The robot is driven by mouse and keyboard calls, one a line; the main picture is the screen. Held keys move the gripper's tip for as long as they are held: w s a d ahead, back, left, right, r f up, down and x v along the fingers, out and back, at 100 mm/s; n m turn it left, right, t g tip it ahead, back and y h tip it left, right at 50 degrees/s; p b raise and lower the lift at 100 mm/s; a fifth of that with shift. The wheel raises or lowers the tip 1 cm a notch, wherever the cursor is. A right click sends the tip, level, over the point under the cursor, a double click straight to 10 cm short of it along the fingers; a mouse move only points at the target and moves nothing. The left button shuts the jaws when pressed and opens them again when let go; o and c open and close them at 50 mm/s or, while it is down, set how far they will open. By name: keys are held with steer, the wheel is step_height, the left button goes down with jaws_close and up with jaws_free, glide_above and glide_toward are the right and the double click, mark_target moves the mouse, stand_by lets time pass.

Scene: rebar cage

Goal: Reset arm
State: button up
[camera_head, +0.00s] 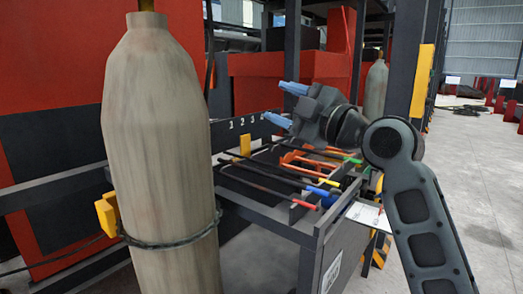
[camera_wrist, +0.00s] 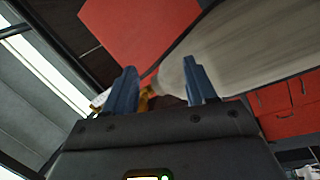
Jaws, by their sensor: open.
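My gripper (camera_head: 284,104) is raised in the air above the tool table, its two blue fingers spread apart and pointing left toward the cylinder. In the wrist view its fingers (camera_wrist: 162,90) are apart with nothing held between them. My arm comes up from the lower right in the head view.
A large tan gas cylinder (camera_head: 158,130) stands close at the left, strapped by a dark band; it also shows in the wrist view (camera_wrist: 255,45). The dark tool table (camera_head: 318,238) holds several rods and coloured-handled tools in slots. A paper sheet (camera_head: 368,216) lies at its right. Open floor (camera_head: 485,190) lies right.

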steer(key=s+d+f+m+t+h, duration=0.1)
steer(key=s+d+f+m+h, duration=0.2)
steer(key=s+f+m, duration=0.5)
steer(key=s+d+f+m+t+h, duration=0.1)
steer(key=s+d+f+m+h, duration=0.3)
steer(key=f, duration=0.8)
steer(key=s+d+f+m+h, duration=0.2)
steer(key=s+f+m, duration=0.1)
steer(key=s+f, duration=0.6)
steer(key=s+d+m+g+h+p, duration=0.1)
steer(key=s+d+m+h, duration=0.1)
steer(key=s, duration=1.4)
steer(key=s+d+f+m+g+h+p, duration=0.1)
steer(key=s+d, duration=0.5)
steer(key=s, duration=1.1)
steer(key=m+h, duration=0.1)
steer(key=m, duration=0.1)
steer(key=shift+s+f+m, duration=0.15)
steer(key=shift+f+m, duration=0.05)
steer(key=shift+m, duration=0.2)
steer(key=shift+d, duration=0.1)
